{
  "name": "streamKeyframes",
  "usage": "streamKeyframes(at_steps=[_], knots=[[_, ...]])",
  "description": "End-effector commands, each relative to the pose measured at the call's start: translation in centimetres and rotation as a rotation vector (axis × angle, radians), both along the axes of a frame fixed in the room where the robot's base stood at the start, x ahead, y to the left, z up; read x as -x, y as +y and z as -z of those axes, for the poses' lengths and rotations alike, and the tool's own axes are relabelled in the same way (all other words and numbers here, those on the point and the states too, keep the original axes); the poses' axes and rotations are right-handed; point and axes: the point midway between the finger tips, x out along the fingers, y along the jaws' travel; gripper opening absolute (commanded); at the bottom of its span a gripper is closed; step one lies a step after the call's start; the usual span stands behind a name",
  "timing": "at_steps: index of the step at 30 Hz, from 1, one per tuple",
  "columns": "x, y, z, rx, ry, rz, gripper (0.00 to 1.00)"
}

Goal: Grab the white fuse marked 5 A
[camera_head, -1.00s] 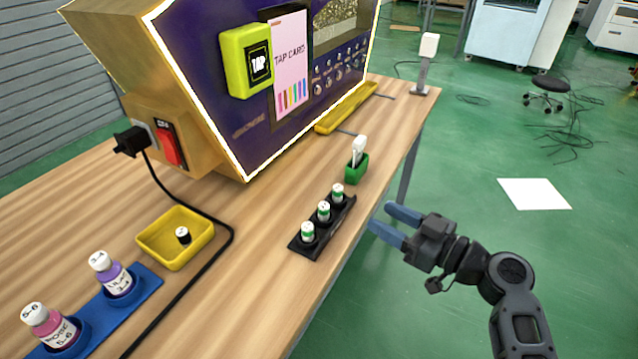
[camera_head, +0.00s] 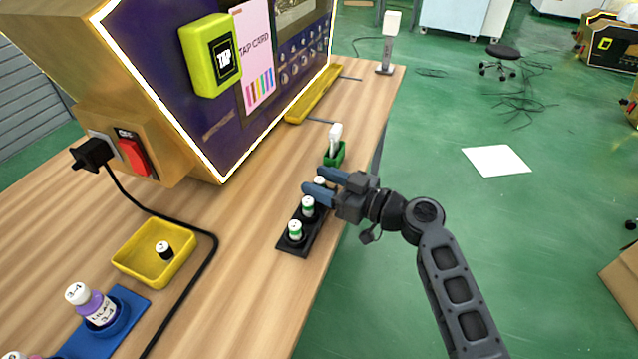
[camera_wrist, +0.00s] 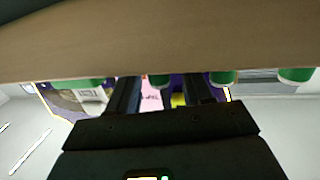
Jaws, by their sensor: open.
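Three white fuses with green bands stand upright in a row in a black rack (camera_head: 285,247) near the table's right edge. They are the near fuse (camera_head: 295,231), the middle fuse (camera_head: 308,207) and the far fuse (camera_head: 320,182). Their markings are too small to read, so I cannot tell which is 5 A. My gripper (camera_head: 313,181) is open and reaches in from the right, its fingers at the far fuse and partly hiding it. In the wrist view, a green and white fuse end (camera_wrist: 160,81) shows between the open fingers (camera_wrist: 162,92).
A green holder (camera_head: 335,153) with a white item stands just beyond the rack. The vending machine (camera_head: 262,85) stands behind. A yellow tray (camera_head: 130,262) with a black-and-white piece, a black cable (camera_head: 212,262) and a bottle in a blue holder (camera_head: 137,305) lie to the left.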

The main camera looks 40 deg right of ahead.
Motion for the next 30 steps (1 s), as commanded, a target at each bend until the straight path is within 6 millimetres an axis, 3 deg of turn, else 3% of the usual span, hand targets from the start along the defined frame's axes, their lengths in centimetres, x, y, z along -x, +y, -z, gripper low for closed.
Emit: streamKeyframes(at_steps=[10,25,30], knots=[[-0.73,0.27,0.07,0.000,0.000,0.002,0.49],[-0.70,0.26,0.07,0.000,0.000,0.001,0.01],[-0.70,0.25,0.06,0.000,0.000,0.001,0.00]])
